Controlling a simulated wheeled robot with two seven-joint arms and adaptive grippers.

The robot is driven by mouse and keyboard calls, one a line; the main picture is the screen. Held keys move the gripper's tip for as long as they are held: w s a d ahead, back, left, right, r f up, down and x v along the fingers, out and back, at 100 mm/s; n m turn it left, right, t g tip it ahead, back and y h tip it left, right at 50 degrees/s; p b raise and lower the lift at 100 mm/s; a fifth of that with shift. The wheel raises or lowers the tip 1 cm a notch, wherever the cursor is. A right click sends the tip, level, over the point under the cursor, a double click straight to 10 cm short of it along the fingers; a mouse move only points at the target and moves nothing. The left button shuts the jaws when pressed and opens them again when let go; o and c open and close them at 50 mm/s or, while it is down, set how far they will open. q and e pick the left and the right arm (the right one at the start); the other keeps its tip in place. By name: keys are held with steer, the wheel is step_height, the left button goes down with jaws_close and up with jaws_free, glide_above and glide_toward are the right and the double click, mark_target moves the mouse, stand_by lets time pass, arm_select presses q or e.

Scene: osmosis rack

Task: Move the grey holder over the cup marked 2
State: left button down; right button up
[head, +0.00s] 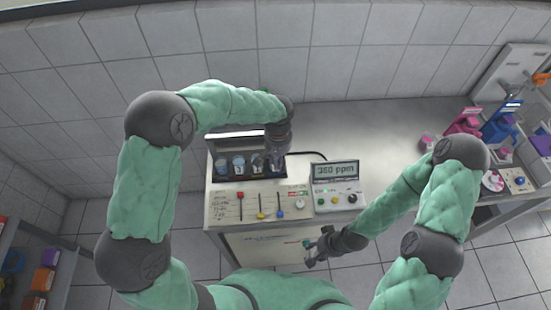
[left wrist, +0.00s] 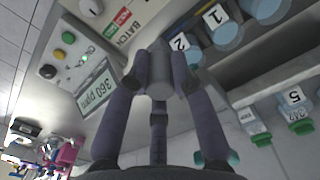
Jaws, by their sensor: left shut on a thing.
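My left gripper (left wrist: 158,82) is shut on the grey holder (left wrist: 158,68), a small grey piece between the two fingers in the left wrist view. In the head view my left gripper (head: 276,168) is at the right end of the row of cups and hides part of it. The cup marked 2 (left wrist: 188,54) is close beside the holder in the left wrist view, partly covered by a finger. The cup marked 1 (left wrist: 226,34) is further right and up. I cannot tell the height gap. My right gripper (head: 316,250) is open and empty, low in front of the bench.
The cups stand in a dark rack (head: 236,137) at the back of the bench. A control panel with sliders (head: 260,205) lies in front. A meter reading 360 ppm (head: 335,172) stands to the right. Bottles with green caps (left wrist: 295,102) are behind the cups.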

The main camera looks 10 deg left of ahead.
arm_select(q)
steer(key=c, duration=1.2)
jaws_free()
steer(key=shift+w+d, duration=0.1)
steer(key=shift+d, duration=0.1)
steer(key=shift+o, duration=0.7)
steer(key=shift+d, duration=0.15)
steer(key=shift+r, duration=0.15)
step_height(320, 180, up, 12)
steer(key=shift+f, duration=0.25)
